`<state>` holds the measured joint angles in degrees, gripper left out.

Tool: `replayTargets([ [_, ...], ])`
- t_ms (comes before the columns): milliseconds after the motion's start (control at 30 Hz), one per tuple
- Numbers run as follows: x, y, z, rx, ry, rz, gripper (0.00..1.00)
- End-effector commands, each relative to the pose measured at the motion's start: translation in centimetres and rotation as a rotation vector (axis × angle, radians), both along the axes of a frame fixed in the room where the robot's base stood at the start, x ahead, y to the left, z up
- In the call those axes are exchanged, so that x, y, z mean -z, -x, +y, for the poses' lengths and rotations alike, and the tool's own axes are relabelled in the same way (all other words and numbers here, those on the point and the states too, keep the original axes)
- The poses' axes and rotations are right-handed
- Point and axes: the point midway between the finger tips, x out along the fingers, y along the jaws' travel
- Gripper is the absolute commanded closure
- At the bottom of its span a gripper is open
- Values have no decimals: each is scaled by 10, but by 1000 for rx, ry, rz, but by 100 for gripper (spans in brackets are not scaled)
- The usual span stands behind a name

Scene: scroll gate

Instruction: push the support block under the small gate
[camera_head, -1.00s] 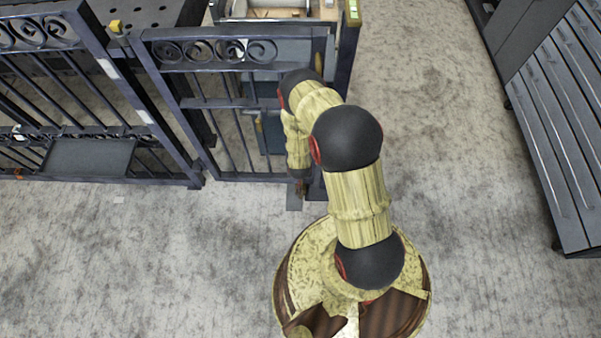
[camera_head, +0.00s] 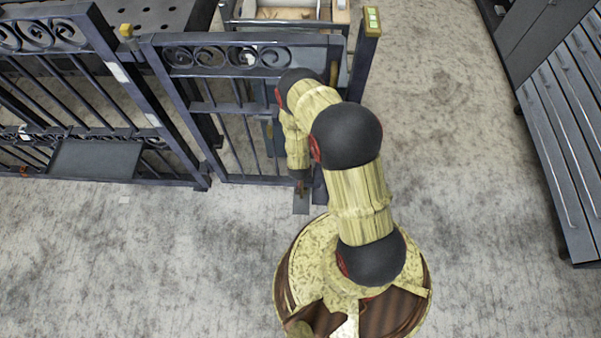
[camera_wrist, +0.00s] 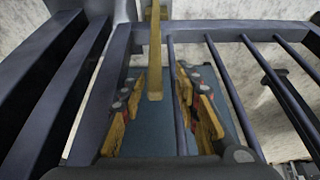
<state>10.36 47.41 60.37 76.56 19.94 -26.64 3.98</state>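The small gate (camera_head: 245,52) is a dark metal frame with scrolls and upright bars. My gripper (camera_head: 302,190) is low at its lower right end, largely covered by my arm in the head view. In the wrist view my gripper (camera_wrist: 160,85) has its two yellow fingers apart. A slim wooden bar (camera_wrist: 155,55) and a gate bar show between them, with no clear contact. I cannot tell whether this wooden bar is the support block.
A larger scroll gate (camera_head: 60,75) stands at the left. A post with a green-lit top (camera_head: 372,20) stands right of the small gate. A cart (camera_head: 285,13) is behind it. Dark cabinets (camera_head: 560,110) line the right. The floor in front and right is clear.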

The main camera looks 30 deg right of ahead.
Motion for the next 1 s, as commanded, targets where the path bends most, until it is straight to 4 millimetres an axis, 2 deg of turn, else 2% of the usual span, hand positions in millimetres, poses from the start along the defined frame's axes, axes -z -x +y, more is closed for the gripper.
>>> replayTargets([
  [233, -1, 2, 0, 1, 0, 1, 68],
  [367, -9, 3, 2, 1, 0, 0, 68],
  [1000, -97, 33, 23, 0, 0, 0, 68],
])
